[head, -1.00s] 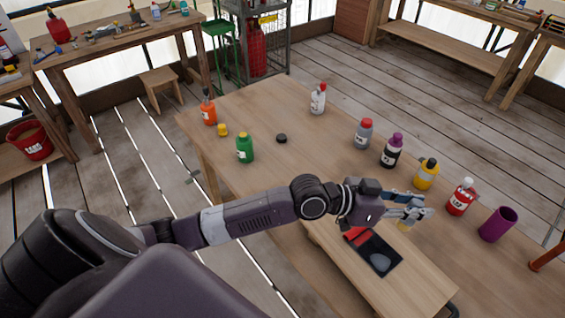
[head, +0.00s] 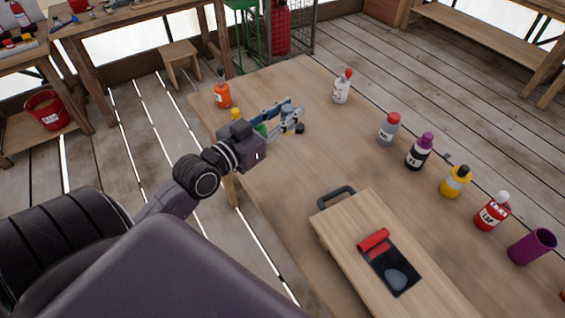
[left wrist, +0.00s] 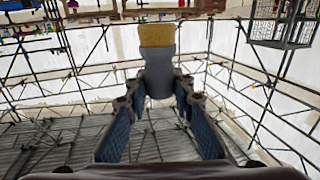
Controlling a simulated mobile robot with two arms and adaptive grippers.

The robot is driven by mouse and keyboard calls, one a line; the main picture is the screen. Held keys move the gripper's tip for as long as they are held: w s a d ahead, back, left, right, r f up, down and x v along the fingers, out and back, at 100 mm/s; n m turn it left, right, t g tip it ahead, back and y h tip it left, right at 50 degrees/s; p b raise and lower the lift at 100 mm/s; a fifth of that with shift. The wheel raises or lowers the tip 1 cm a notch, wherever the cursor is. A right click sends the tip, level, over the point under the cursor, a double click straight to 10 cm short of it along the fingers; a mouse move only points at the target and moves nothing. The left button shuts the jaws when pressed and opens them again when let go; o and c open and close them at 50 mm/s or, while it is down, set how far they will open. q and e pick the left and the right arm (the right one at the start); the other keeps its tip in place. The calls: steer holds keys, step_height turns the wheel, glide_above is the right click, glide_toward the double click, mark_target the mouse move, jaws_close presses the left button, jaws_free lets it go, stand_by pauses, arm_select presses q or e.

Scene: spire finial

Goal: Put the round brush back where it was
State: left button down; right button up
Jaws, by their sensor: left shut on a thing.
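My left gripper (head: 284,116) is over the far left part of the wooden table, close to the green bottle and the black disc (head: 299,128). In the left wrist view its fingers (left wrist: 158,98) are shut on the round brush (left wrist: 157,60), which has a grey body and a yellow end pointing away from the palm. In the head view the brush is mostly hidden and hard to make out. The green bottle (head: 261,130) is largely covered by the gripper. My right gripper is not in view.
An orange bottle (head: 222,94) and a yellow pot (head: 236,113) stand near the left edge. A white bottle (head: 342,87) with a red cap stands beyond. Several bottles line the far right side. A wooden board (head: 340,235) carries a black and red pad (head: 391,268). The table's middle is clear.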

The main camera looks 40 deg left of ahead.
arm_select(q)
steer(key=shift+s+a+f+b, duration=0.1)
steer(key=shift+f+b, duration=0.65)
steer(key=shift+f, duration=4.25)
steer(key=shift+a+f+b, duration=0.1)
steer(key=shift+f+b, duration=0.65)
steer(key=shift+f, duration=4.2)
steer(key=shift+f, duration=0.1)
steer(key=c, duration=1.7)
jaws_free()
steer(key=shift+o, duration=0.2)
